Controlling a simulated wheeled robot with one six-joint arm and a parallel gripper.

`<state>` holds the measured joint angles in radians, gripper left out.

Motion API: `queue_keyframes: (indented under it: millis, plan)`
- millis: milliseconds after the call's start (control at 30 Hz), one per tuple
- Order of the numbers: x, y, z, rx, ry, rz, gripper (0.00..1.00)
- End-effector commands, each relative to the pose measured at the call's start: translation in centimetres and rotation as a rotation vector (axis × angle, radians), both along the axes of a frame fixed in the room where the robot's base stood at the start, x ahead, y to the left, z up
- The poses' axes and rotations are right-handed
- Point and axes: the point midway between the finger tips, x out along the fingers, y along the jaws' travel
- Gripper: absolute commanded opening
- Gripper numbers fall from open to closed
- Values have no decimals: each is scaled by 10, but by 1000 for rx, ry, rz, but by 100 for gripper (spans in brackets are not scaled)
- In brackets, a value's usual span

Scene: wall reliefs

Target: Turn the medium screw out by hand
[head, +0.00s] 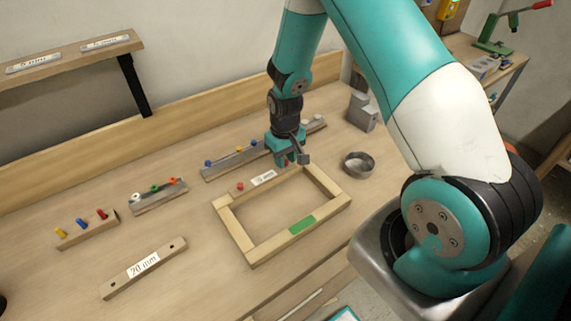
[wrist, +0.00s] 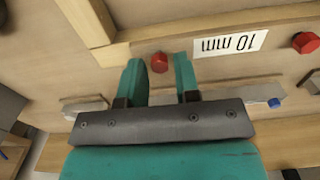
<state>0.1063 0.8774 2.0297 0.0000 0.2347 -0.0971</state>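A wooden frame (head: 240,245) lies on the bench. Its back bar carries a white "10 mm" label (head: 264,178), also in the wrist view (wrist: 230,43), with a red-headed screw (head: 240,187) left of it. That screw shows at the right of the wrist view (wrist: 305,42). A second red screw head (wrist: 159,62) on the bar lies between my fingertips in the wrist view; the gripper hides it in the head view. My gripper (head: 289,160) (wrist: 159,60) points down, open, with gaps beside this head. I cannot tell which screw is the medium one.
A round metal dish (head: 358,165) stands right of the frame. A long rack (head: 225,167) with coloured screws is behind it; two shorter racks (head: 160,198) (head: 90,232) stand left. A "20 mm" block (head: 143,266) lies front left. A grey block (head: 362,110) stands behind the dish.

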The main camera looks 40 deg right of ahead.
Motion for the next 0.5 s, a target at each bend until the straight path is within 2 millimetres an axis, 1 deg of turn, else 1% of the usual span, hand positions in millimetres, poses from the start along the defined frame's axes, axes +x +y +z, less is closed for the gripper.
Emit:
queue_keyframes:
  millis: [200, 367, 467, 500]
  plan:
    - [0, 0, 0, 0, 0, -296, 30]
    - [0, 0, 0, 0, 0, -404, 30]
    - [0, 0, 0, 0, 0, -506, 30]
    - [0, 0, 0, 0, 0, -566, 30]
